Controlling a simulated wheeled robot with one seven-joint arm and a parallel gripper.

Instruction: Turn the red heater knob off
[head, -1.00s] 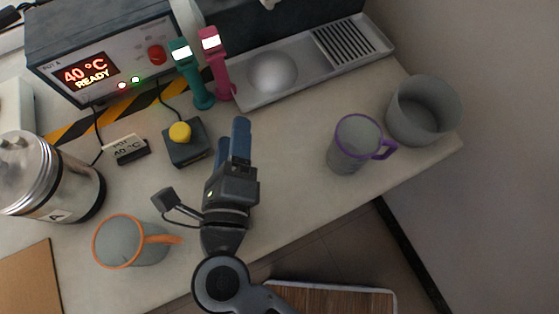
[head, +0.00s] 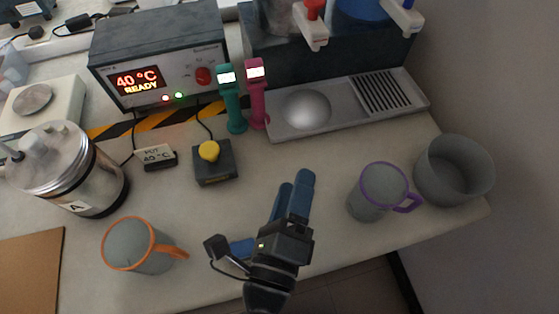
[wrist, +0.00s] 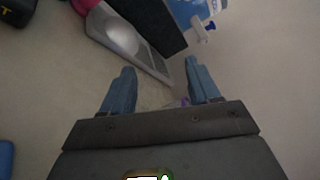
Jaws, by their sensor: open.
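The red heater knob (head: 203,75) is on the front of the grey heater box (head: 150,50), right of its lit display (head: 136,81), which reads "40 °C READY". A red and a green light glow below the knob's left. My gripper (head: 293,187) is over the front of the counter, well to the lower right of the knob and apart from it. In the wrist view its blue fingers (wrist: 160,88) are spread with nothing between them. The knob does not show in the wrist view.
A teal handled device (head: 235,105) and a pink one (head: 257,95) stand right beside the heater. A yellow-button box (head: 214,165) sits before it. An orange-rimmed mug (head: 135,250), purple-rimmed mug (head: 372,195) and steel canister (head: 75,175) are around.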

